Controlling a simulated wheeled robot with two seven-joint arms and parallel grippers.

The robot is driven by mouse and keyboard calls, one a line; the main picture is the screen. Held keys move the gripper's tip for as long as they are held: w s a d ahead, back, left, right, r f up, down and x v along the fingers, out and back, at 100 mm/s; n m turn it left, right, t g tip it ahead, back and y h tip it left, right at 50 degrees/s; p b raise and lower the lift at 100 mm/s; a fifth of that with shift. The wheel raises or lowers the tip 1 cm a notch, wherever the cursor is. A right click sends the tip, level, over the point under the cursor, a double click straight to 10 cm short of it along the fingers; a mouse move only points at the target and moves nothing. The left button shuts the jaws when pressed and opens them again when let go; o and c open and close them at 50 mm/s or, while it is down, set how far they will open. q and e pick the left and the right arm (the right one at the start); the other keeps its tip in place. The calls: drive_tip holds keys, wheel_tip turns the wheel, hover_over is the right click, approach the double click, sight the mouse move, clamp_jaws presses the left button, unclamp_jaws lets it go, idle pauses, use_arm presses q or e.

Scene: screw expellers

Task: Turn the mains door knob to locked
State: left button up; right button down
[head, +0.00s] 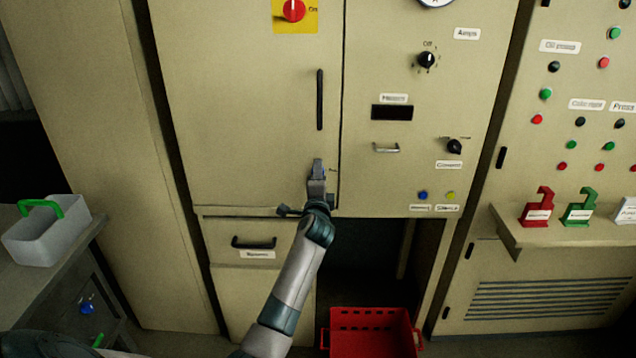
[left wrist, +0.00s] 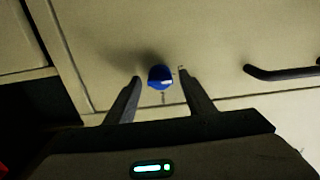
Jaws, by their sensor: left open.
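The mains door (head: 240,110) is a tall cream panel with a black vertical handle (head: 320,100). Its small round blue knob (left wrist: 160,77) shows clearly in the left wrist view, with a small mark beside it on the panel. In the head view my gripper mostly hides the knob, near the door's lower right corner. My left gripper (head: 317,172) is open there. In the left wrist view its two fingers stand on either side of the knob, with small gaps visible. I cannot tell how deep the fingertips reach around it. My right gripper is not in view.
A red and yellow switch (head: 293,10) is higher on the door. The panel to the right has a black rotary knob (head: 426,60) and a small metal handle (head: 386,148). A red crate (head: 372,334) stands below. A grey caddy (head: 45,238) sits on the left bench.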

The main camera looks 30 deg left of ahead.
use_arm(q)
drive_tip(key=shift+s+d, duration=0.1)
drive_tip(key=b+v, duration=0.2)
drive_tip(key=v, duration=1.5)
drive_tip(key=shift+s, duration=0.15)
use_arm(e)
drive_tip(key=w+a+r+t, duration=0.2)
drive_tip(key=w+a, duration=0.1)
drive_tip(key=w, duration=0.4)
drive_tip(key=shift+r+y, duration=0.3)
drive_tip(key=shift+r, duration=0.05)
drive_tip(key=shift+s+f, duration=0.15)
